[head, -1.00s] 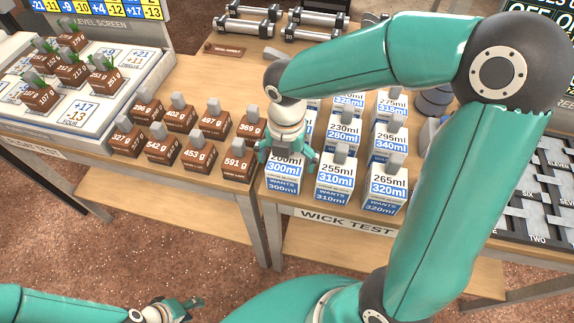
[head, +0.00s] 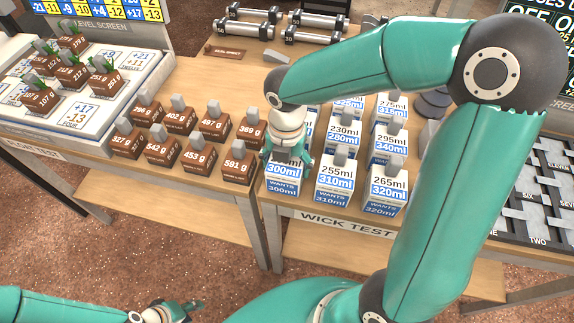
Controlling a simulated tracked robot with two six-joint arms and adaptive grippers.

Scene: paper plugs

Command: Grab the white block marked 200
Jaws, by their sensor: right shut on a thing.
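The white block marked 200 (head: 283,180) stands at the front left of the group of white blocks on the wooden table. Its blue label shows 300ml; the upper number is now mostly covered by my fingers. My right gripper (head: 287,155) points down over its top and is shut on it. The block looks upright and still at table height; I cannot tell whether its base touches the table. My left gripper (head: 180,309) hangs at the lower left, away from the table; its jaw opening is unclear.
White blocks marked 255ml (head: 334,185) and 265ml (head: 386,193) stand close on the right, with more behind. Brown weight blocks (head: 238,168) stand close on the left. A white tray (head: 103,132) holds more brown blocks at far left. Dumbbells (head: 250,28) lie at the back.

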